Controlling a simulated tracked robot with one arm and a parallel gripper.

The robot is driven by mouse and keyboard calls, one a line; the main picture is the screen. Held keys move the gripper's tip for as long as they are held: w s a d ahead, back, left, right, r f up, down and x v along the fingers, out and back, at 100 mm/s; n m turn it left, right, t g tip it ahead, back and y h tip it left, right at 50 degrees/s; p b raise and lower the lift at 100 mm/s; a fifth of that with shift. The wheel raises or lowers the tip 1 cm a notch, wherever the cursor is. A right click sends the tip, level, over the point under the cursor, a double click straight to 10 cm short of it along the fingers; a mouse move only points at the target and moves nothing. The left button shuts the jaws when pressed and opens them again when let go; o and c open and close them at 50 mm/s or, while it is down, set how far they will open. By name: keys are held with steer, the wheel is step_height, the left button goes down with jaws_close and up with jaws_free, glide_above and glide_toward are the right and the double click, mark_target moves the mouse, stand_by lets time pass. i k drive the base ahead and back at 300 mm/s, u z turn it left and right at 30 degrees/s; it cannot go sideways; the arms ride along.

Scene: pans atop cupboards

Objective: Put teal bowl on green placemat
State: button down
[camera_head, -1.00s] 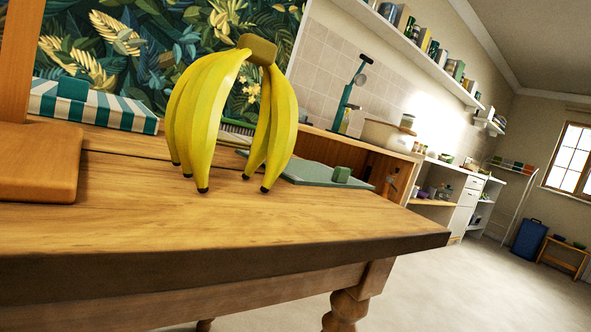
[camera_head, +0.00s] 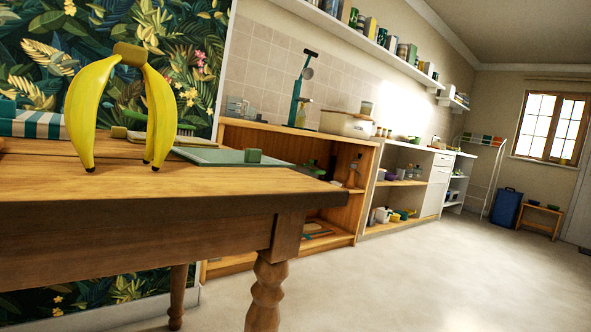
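I cannot pick out the teal bowl with certainty. Small dark bowls (camera_head: 544,206) sit on a low wooden stool far off at the right, too small to tell their colour well. My gripper is not in view.
A wooden table (camera_head: 150,188) fills the near left, bearing yellow bananas (camera_head: 97,105). A wooden cupboard (camera_head: 357,215) and white shelving (camera_head: 428,187) with small wares line the back wall. A blue bin (camera_head: 507,207) stands farther off. The floor (camera_head: 440,280) at right is clear.

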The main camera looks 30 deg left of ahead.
mark_target(220, 151)
steer(key=u, duration=1)
steer(key=i, duration=0.1)
steer(key=z, duration=2.2)
steer(key=i, duration=2.95)
steer(key=u, duration=2.4)
